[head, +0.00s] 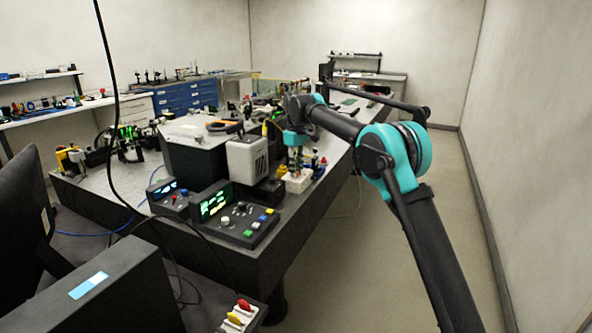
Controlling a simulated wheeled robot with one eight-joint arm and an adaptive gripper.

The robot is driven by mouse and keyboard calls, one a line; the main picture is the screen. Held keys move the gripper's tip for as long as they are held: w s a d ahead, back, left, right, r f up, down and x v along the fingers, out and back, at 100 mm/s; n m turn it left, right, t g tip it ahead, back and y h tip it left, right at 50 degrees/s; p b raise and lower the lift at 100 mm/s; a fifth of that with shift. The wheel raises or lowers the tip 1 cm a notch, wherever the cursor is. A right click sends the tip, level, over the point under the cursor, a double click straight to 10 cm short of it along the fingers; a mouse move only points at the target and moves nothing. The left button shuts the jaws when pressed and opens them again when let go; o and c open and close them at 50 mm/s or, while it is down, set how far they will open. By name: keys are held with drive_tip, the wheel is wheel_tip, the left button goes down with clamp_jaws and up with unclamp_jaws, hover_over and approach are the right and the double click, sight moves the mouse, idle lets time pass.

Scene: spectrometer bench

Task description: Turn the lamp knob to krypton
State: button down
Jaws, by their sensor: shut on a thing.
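My gripper (297,165) points down over a small white box (297,184) near the right edge of the bench. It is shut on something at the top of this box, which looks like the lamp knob. The fingers and the small size hide the knob itself. I cannot read any lamp label or tell which position the knob points to.
A grey-white housing (247,158) stands just left of the gripper. A control panel with coloured buttons (240,224) and a lit display (215,202) is nearer. The floor (400,215) at right is clear.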

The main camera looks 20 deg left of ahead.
drive_tip(key=m, duration=0.9)
drive_tip(key=shift+m, duration=0.4)
drive_tip(key=m, duration=0.5)
drive_tip(key=shift+m, duration=2.3)
drive_tip(key=c, duration=1.4)
unclamp_jaws()
